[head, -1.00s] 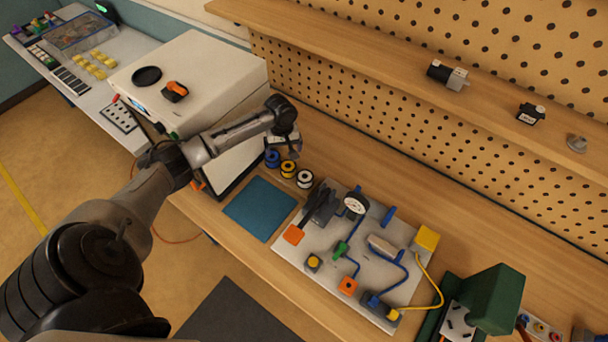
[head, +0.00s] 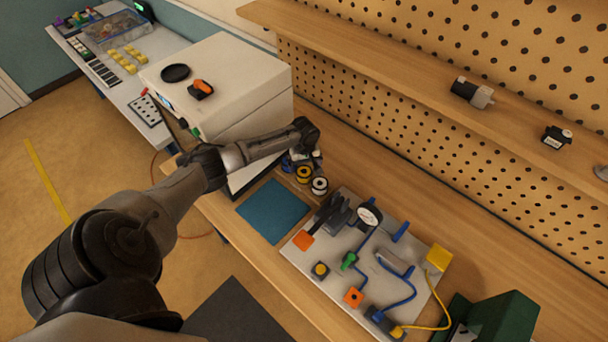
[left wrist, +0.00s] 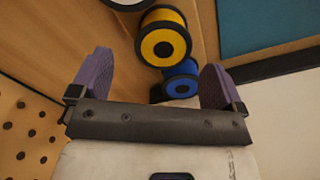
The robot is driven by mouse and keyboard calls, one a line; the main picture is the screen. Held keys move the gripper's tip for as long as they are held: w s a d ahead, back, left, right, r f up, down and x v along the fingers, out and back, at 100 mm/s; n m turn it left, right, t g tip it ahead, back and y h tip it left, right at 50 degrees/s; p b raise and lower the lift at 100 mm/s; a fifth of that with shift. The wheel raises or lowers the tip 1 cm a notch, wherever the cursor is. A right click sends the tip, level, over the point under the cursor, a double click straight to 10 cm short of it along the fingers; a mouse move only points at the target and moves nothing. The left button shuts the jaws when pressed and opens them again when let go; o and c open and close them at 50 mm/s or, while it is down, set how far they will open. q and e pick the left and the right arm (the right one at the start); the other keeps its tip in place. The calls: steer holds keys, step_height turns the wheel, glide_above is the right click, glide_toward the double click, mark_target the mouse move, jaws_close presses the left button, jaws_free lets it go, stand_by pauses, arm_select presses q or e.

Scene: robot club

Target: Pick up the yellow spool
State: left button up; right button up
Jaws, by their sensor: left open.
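The yellow spool (head: 303,173) stands on the wooden bench between a blue spool (head: 286,163) and a white spool (head: 320,186). My left gripper (head: 304,158) is at the row of spools and partly hides them in the head view. In the left wrist view the yellow spool (left wrist: 164,43) appears between and just past the two open purple fingers (left wrist: 157,65). The blue spool (left wrist: 181,80) lies in the gap nearer the right finger, and the white spool (left wrist: 124,3) is cut off at the top. My left gripper holds nothing. My right gripper is not in view.
A white box-shaped machine (head: 225,85) stands left of the spools. A blue mat (head: 273,211) lies in front of them. A grey board with wired parts (head: 333,262) is to the right. The pegboard wall (head: 400,130) and shelf rise behind.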

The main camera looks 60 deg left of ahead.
mark_target(304, 171)
arm_select(q)
steer(key=shift+s+d+f, duration=0.1)
steer(key=shift+f, duration=1.15)
steer(key=shift+s+d+f, duration=0.1)
steer(key=shift+f, duration=1.15)
steer(key=shift+c, duration=0.2)
steer(key=c, duration=1)
